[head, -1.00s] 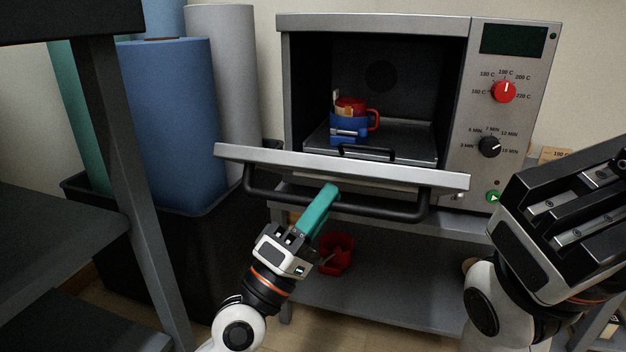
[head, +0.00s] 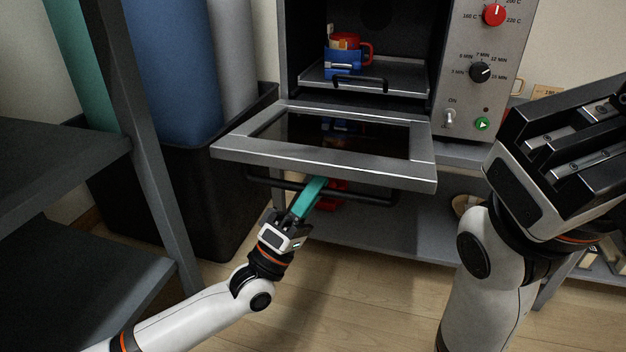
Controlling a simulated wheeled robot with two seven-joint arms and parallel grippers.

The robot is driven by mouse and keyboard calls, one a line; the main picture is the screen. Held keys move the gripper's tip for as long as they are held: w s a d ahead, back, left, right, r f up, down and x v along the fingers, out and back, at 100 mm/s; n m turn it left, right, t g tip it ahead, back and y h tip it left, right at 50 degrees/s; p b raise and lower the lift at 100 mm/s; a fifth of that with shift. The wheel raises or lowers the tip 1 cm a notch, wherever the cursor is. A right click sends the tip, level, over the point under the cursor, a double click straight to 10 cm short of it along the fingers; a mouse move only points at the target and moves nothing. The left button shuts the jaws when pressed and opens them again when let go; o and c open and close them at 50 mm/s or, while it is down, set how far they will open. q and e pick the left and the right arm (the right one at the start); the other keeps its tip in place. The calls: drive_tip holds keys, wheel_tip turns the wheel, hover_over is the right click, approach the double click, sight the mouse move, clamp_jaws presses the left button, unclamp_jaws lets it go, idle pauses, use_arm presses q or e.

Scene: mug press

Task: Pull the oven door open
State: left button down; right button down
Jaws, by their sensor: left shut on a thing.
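The grey oven (head: 287,60) stands at the back with its door (head: 240,146) swung down, close to level, its dark window facing up. The black bar handle (head: 370,198) runs under the door's front edge. My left gripper (head: 314,188), with teal fingers, reaches up from below and is shut on the handle; the contact is partly hidden by the door. My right gripper (head: 575,120) is large at the right edge, apart from the oven; its fingertips are not clearly shown.
Inside the oven, a red mug (head: 346,42) in a blue holder (head: 343,62) sits on a tray (head: 408,76). A grey shelf unit (head: 70,150) stands at left, beside a black bin (head: 215,190) of rolls. Floor in front is clear.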

use_arm(q)
drive_tip(key=shift+w+f, duration=0.15)
drive_tip(key=shift+f, duration=0.05)
idle(0.3)
drive_tip(key=c, duration=1.4)
unclamp_jaws()
drive_tip(key=shift+d, duration=0.1)
drive_tip(key=shift+f, duration=0.1)
drive_tip(key=p+v, duration=0.4)
drive_tip(key=v, duration=0.8)
drive_tip(key=shift+d, duration=0.1)
